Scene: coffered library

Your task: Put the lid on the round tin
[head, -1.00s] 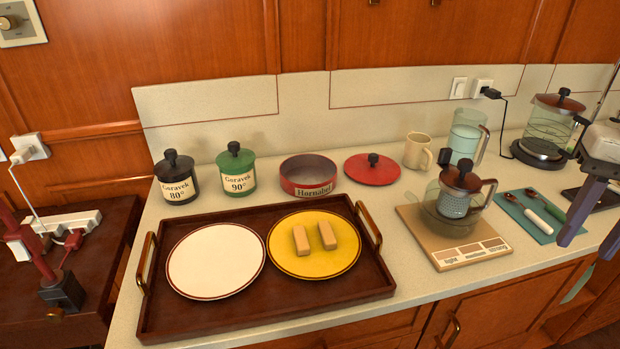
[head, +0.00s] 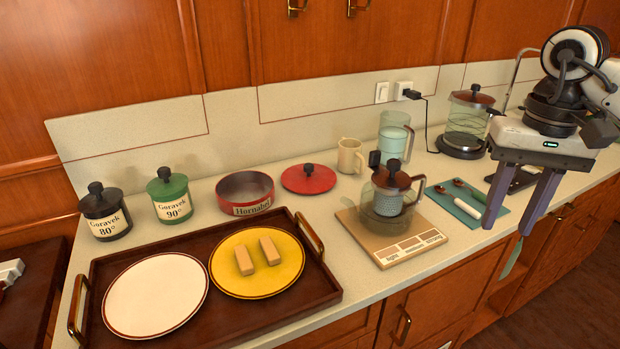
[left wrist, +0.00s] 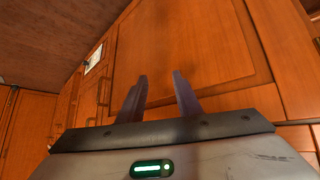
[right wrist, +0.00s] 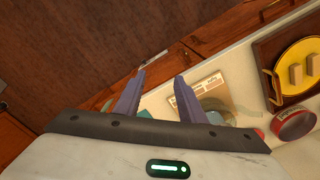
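The round tin (head: 245,193) is red, open at the top and labelled "Hornabel". It stands on the counter behind the tray, and it also shows at the right edge of the right wrist view (right wrist: 293,124). A red lid (head: 308,179) with a black knob lies flat on the counter just right of the tin, apart from it. My right gripper (head: 508,228) is open and empty at the right, over the counter's front edge, well away from the lid. My left gripper (left wrist: 158,78) is open and empty, with wooden panelling ahead of it; it is out of the head view.
A dark tray (head: 322,291) holds a white plate (head: 156,296) and a yellow plate (head: 257,286) with two bars. Black (head: 105,213) and green (head: 169,196) canisters stand left of the tin. A mug (head: 350,156) and a glass pot (head: 388,200) on a board stand to the right.

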